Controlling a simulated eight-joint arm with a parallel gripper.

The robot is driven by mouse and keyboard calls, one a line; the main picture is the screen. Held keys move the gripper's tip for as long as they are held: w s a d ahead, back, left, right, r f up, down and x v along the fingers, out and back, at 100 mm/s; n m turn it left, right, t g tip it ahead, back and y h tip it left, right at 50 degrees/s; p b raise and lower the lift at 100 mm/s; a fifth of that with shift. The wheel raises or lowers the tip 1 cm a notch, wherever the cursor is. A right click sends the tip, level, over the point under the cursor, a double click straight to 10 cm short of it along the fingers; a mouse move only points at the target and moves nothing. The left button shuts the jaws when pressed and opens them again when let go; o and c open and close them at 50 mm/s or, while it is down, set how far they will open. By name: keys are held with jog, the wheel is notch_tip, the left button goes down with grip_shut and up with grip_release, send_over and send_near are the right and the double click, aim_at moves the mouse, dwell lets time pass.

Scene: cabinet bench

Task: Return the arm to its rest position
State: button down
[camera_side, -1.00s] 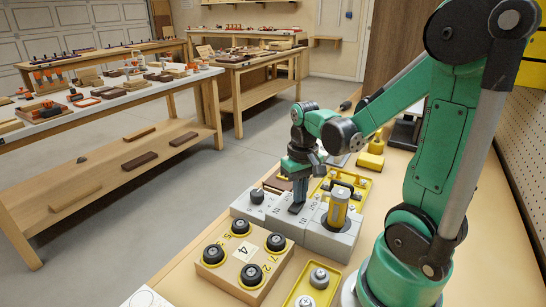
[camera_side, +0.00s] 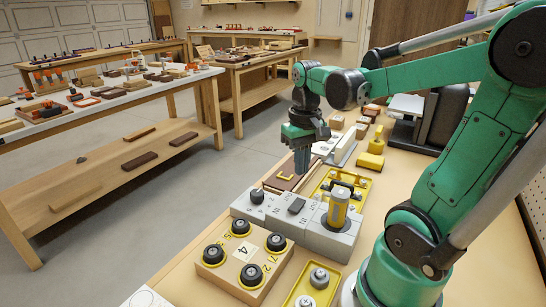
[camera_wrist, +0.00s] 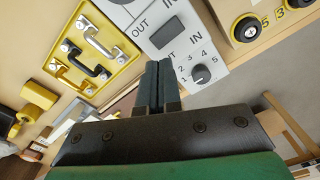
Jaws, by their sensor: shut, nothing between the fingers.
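My gripper (camera_side: 302,162) is shut and empty. Its fingers point down and hang in the air above the bench, over the area just behind the grey control box (camera_side: 324,240). In the wrist view the closed fingertips (camera_wrist: 158,68) lie side by side in front of the grey box (camera_wrist: 215,45), which carries a dark rocker switch, IN and OUT marks and a numbered knob. My green arm reaches from the right across the bench, with its forearm raised.
A yellow plate with handles (camera_side: 342,187) lies beside the box. A wooden block with black knobs (camera_side: 243,262) and a yellow tray (camera_side: 312,287) stand in front. Yellow and wooden blocks (camera_side: 369,160) lie behind. The bench's right side is largely clear.

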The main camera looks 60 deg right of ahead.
jog(key=shift+r, duration=0.1)
jog(key=w+a+n+t, duration=0.2)
jog(key=a+n+t, duration=0.1)
jog(key=a, duration=0.3)
jog(key=w+a+n+t, duration=0.2)
jog(key=a+n+t, duration=0.1)
jog(key=a, duration=0.4)
jog(key=shift+w+r+t, duration=0.25)
jog(key=shift+w+t, duration=0.1)
jog(key=shift+t, duration=0.25)
notch_tip(320, 180, up, 7)
jog(key=g, duration=0.7)
send_over(295, 207)
jog(key=shift+d+f, duration=0.1)
jog(key=shift+f, duration=0.05)
notch_tip(295, 207, down, 14)
